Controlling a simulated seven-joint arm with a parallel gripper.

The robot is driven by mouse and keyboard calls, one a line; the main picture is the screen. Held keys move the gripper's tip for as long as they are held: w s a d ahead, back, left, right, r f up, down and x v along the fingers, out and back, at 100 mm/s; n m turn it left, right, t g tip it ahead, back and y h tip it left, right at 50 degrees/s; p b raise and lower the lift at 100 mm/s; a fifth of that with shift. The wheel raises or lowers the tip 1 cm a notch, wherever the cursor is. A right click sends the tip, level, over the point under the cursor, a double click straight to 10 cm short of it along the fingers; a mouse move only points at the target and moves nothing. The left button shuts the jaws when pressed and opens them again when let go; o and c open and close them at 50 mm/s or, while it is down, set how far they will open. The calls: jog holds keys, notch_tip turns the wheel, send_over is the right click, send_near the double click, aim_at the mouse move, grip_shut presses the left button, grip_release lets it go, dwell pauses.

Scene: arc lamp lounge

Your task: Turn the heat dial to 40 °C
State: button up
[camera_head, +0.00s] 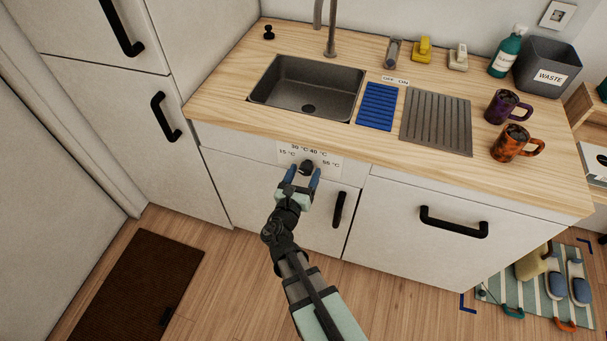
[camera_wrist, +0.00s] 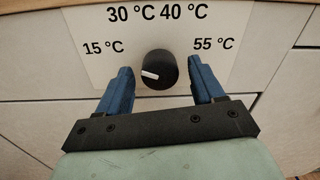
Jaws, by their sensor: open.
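The heat dial (camera_wrist: 159,70) is a round black knob on a white label plate (camera_wrist: 85,25) marked 15, 30, 40 and 55 °C. Its white pointer mark faces left and slightly up, on the side of the 15 °C mark and below that text. The dial also shows in the head view (camera_head: 306,167) on the cabinet front below the sink. My gripper (camera_wrist: 160,76) is open, with one blue finger to the left of the dial and one to the right. A gap shows between each finger and the knob. In the head view my gripper (camera_head: 303,178) is right in front of the dial.
The worktop (camera_head: 222,98) overhangs above the dial, with a sink (camera_head: 275,85) set in it. A black door handle (camera_head: 338,209) sticks out to the lower right of the dial. Two mugs, purple (camera_head: 501,105) and orange (camera_head: 511,143), stand at the right.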

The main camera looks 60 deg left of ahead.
jog(key=c, duration=1.1)
jog(key=shift+o, duration=0.2)
jog(key=shift+m, duration=0.4)
jog(key=m, duration=0.3)
jog(key=shift+m, duration=0.3)
jog(key=m, duration=0.9)
jog(key=shift+s+r, duration=0.1)
jog(key=shift+a+m, duration=0.1)
jog(key=shift+m, duration=2)
